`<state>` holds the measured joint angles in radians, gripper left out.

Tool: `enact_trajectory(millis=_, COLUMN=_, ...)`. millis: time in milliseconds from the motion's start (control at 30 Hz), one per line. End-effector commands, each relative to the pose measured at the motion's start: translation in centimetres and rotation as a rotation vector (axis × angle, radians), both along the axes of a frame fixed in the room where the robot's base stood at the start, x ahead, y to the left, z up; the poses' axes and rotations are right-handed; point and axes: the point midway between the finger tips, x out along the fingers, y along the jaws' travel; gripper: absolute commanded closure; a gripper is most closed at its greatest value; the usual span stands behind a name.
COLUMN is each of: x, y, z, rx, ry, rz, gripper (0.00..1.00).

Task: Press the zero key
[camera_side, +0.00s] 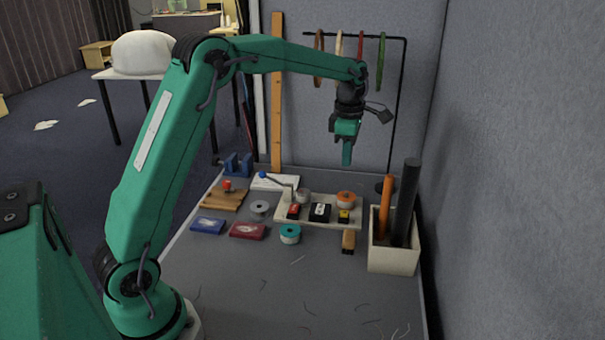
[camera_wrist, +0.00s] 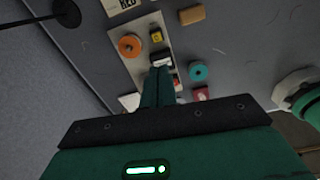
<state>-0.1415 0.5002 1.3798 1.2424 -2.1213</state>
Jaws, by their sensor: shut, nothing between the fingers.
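A pale panel (camera_side: 325,222) on the grey table carries a red key block (camera_side: 293,211), a black block with a white top (camera_side: 320,212) and a yellow block (camera_side: 343,216). The markings are too small to read, so I cannot tell which is the zero key. In the wrist view the white-topped block (camera_wrist: 162,62) lies just past my fingertips, with the yellow block (camera_wrist: 156,36) beyond it. The red one is partly hidden by the fingers. My gripper (camera_side: 347,162) is shut and empty, pointing down, well above the panel; its fingers also show in the wrist view (camera_wrist: 158,72).
An orange roll (camera_side: 346,199) and a grey roll (camera_side: 302,195) sit on the panel's back. A teal roll (camera_side: 290,234), a brush-like block (camera_side: 348,241) and a bin with upright tubes (camera_side: 393,262) stand nearby. A hanging rack (camera_side: 397,110) stands behind. The front table is mostly clear.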

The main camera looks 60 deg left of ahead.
Motion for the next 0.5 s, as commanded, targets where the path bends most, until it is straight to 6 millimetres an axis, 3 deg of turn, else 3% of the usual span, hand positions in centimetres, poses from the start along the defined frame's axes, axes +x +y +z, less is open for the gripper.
enact_trajectory(millis=167, x=0.81, y=0.37, z=-1.02, rx=-0.003, ry=0.016, rz=0.076, gripper=1.00)
enact_trajectory(millis=500, x=0.97, y=0.45, z=-1.19, rx=-0.004, ry=0.019, rz=0.096, gripper=1.00)
